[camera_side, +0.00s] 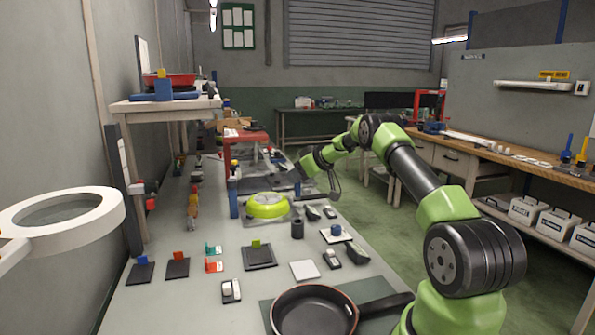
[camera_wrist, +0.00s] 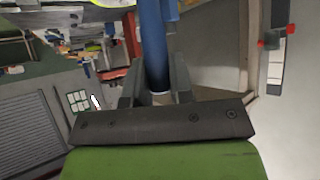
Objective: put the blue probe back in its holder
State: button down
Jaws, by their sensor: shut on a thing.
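The blue probe (camera_wrist: 153,45) is between the two dark fingers of my gripper (camera_wrist: 157,90) in the wrist view. The fingers are shut on it and it reaches out beyond them. In the side view my gripper (camera_side: 301,177) is at the end of the arm, above the far part of the bench, and looks small and dark. A small blue bit of the probe (camera_side: 297,189) shows there. A dark upright cylinder (camera_side: 297,229), which may be the holder, stands on the bench below and nearer the camera. Its opening is too small to judge, and the probe appears apart from it.
A black pan (camera_side: 312,314) lies at the bench's front. A lime-green round thing (camera_side: 267,205) sits left of the cylinder, with a blue post (camera_side: 233,198) beside it. Several small blocks and devices lie around. A magnifier ring (camera_side: 108,207) overhangs at left.

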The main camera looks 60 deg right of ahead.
aim_at(298, 199)
jog(key=shift+f, duration=2.9)
jog(key=shift+f, duration=0.9)
jog(key=shift+f, duration=0.35)
jog(key=shift+f, duration=1.55)
jog(key=c, duration=0.9)
grip_release()
jog(key=shift+v, duration=4.95)
